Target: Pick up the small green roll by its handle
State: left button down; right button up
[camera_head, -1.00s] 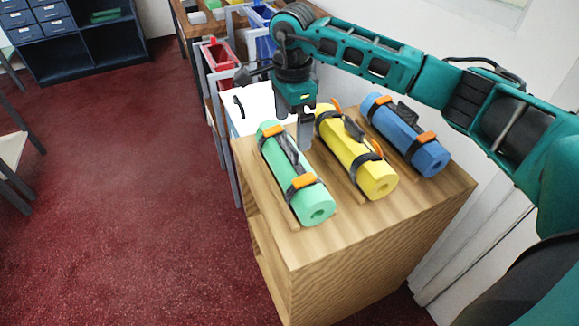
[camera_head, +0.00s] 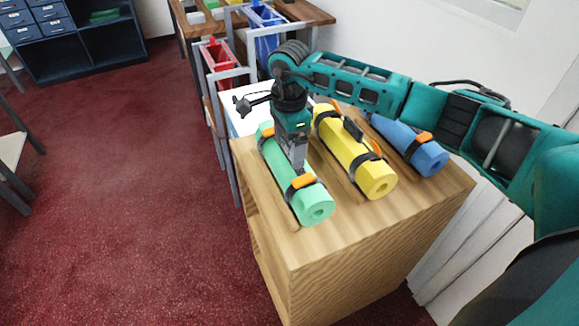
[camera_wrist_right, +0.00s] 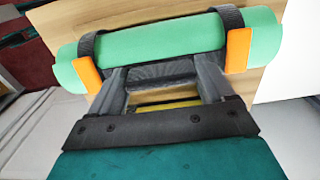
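The green roll (camera_head: 315,205) lies on the wooden counter, leftmost of three rolls, with dark straps and orange clips. In the right wrist view the green roll (camera_wrist_right: 160,40) lies across the top. Its dark handle (camera_wrist_right: 160,73) shows between the two fingers of my right gripper (camera_wrist_right: 162,82). The fingers are spread apart, and the gripper looks open. In the head view my right gripper (camera_head: 297,168) points down at the middle of the green roll and hides its handle there. My left gripper is not in view.
A yellow roll (camera_head: 352,158) lies close to the right of the green one, and a blue roll (camera_head: 400,138) is beyond it. The wooden counter (camera_head: 350,235) is bare at the front. Red (camera_head: 220,62) and blue (camera_head: 265,35) bins stand behind.

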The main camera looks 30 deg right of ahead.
jog(key=c, duration=1)
jog(key=shift+c, duration=0.3)
jog(key=shift+r, duration=0.2)
